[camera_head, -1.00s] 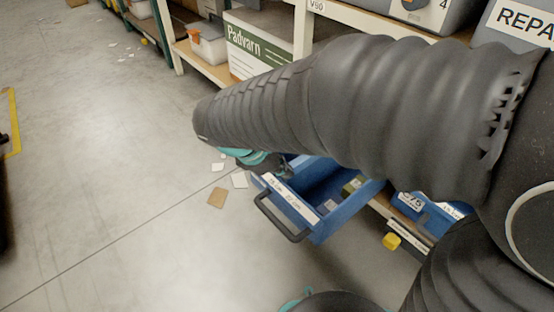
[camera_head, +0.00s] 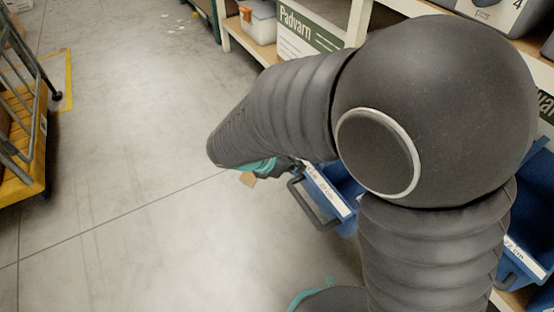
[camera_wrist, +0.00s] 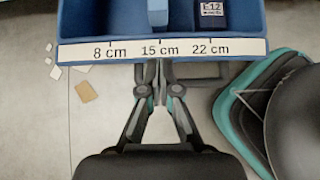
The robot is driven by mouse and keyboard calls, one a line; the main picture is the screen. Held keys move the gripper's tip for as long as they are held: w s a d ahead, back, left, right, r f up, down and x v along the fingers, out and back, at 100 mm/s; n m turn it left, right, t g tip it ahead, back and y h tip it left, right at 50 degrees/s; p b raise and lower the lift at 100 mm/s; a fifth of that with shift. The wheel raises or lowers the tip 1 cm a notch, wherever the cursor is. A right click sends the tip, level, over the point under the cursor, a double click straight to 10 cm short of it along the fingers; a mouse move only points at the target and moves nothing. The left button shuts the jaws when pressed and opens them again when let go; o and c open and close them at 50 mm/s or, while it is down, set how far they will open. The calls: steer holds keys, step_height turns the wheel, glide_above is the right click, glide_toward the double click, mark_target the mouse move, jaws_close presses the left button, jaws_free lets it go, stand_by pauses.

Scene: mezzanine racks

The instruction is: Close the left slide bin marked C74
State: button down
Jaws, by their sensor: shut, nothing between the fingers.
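A blue slide bin (camera_head: 345,205) sticks out from the rack over the aisle, pulled open. It has a dark bar handle (camera_head: 313,208) and a white strip on its front; my arm hides much of it. In the wrist view the bin (camera_wrist: 110,20) shows its open inside with a divider and a small box marked E12, and its front strip (camera_wrist: 135,50) reads 8 cm, 15 cm, 22 cm. No C74 mark is legible. My gripper (camera_wrist: 158,92) is shut and empty, just in front of the strip by the handle. I cannot tell whether they touch.
Another blue bin (camera_head: 518,265) is at the right, partly behind my arm. A yellow cart (camera_head: 22,150) stands at far left. The aisle floor between is mostly clear.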

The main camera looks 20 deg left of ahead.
mark_target(312, 171)
steer(key=w+d, duration=0.1)
steer(key=w+f, duration=0.1)
steer(key=w+d, duration=0.1)
steer(key=shift+d+f, duration=0.25)
steer(key=shift+d, duration=0.05)
steer(key=shift+w+d+b, duration=0.3)
steer(key=shift+w+d, duration=0.25)
steer(key=shift+w, duration=0.1)
